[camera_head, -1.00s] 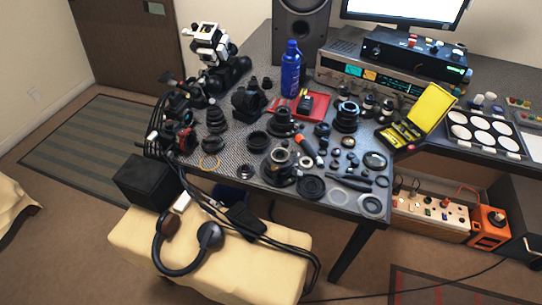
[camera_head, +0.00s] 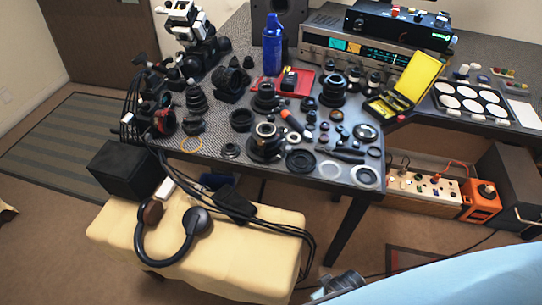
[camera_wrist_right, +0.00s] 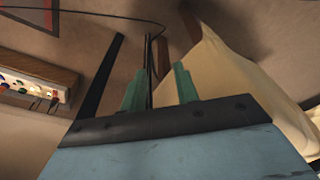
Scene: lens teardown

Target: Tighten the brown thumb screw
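I cannot make out the brown thumb screw in either view; it is too small to tell or hidden. Many dark lens parts lie on the grey workbench (camera_head: 225,158), among them a large lens assembly with a ring-shaped top (camera_head: 266,142) near the front edge. My right arm comes in at the lower right of the head view, low and in front of the bench. In the right wrist view my right gripper (camera_wrist_right: 158,88) has its two green fingers apart, with nothing between them. It points toward the floor and the bench's underside. My left gripper is not in view.
A cream-covered seat (camera_head: 235,235) with headphones (camera_head: 197,222) and cables stands before the bench. A black box (camera_head: 123,170) is at its left. A yellow case (camera_head: 410,85) stands open on the bench.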

